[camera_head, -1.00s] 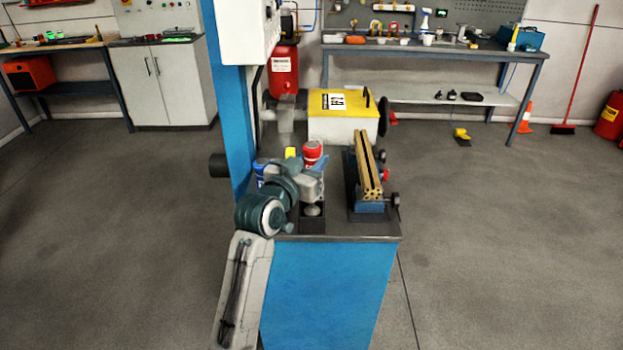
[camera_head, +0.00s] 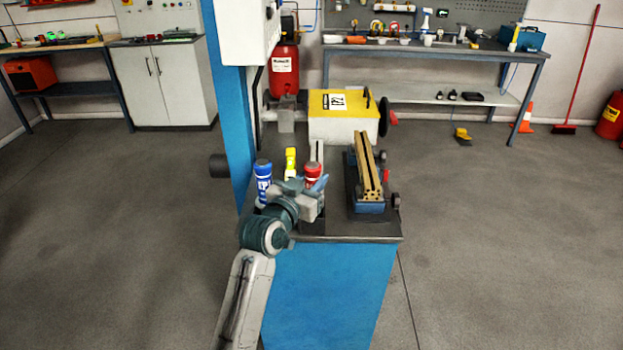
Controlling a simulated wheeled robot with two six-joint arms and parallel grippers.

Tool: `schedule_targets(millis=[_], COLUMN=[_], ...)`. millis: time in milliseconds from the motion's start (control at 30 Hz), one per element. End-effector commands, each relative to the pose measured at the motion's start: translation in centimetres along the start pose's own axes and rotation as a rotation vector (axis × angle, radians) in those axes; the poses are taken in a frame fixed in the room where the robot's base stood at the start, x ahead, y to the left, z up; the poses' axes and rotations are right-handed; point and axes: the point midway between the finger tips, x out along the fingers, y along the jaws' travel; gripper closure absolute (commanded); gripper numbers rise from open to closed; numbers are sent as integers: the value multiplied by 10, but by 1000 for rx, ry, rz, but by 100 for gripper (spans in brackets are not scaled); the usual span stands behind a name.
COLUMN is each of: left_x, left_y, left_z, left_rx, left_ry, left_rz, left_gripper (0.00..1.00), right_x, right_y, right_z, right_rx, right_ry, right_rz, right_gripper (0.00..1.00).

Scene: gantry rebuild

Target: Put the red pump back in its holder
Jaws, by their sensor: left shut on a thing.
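The red pump (camera_head: 312,170) shows as a red top with a pale band, at the middle of the blue bench's dark top. My left gripper (camera_head: 317,187) is shut on it, with the fingers across its body. The gripper and wrist hide the pump's lower part, so I cannot tell whether it touches anything below. I cannot make out its holder. A blue bottle (camera_head: 263,182) and a yellow one (camera_head: 291,160) stand upright to the left of the red pump. My right gripper is not in view.
A brass-coloured rail fixture (camera_head: 368,173) stands to the right on the bench top (camera_head: 345,228). A yellow-topped machine (camera_head: 345,126) is behind. A blue column (camera_head: 231,120) rises at the left. The bench's front right corner is bare.

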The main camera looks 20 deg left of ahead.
Motion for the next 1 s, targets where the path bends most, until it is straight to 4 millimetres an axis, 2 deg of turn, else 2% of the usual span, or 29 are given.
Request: schedule_targets(millis=[33, 133, 167, 233, 267, 533, 700, 767, 1000], left_x=[0, 0, 0, 0, 0, 0, -2, -15, -70], left_y=[0, 0, 0, 0, 0, 0, 0, 0, 0], left_z=[6, 6, 7, 7, 6, 4, -11, -5, -6], left_rx=[-1, -1, -2, -1, -1, -1, 1, 2, 3], left_ry=[-8, -8, -12, -11, -10, -6, -3, -6, -5], left_rz=[1, 1, 1, 1, 1, 0, 0, 0, 0], left_gripper=[97, 97, 62, 48, 46, 46, 46, 46, 46], right_x=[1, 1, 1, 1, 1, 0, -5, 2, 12], right_y=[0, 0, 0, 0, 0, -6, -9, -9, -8], right_z=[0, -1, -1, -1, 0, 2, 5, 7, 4], right_rx=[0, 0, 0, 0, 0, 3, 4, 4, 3], right_ry=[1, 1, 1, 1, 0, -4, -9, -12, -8], right_rz=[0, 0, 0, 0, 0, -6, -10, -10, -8], right_gripper=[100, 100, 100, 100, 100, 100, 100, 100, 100])
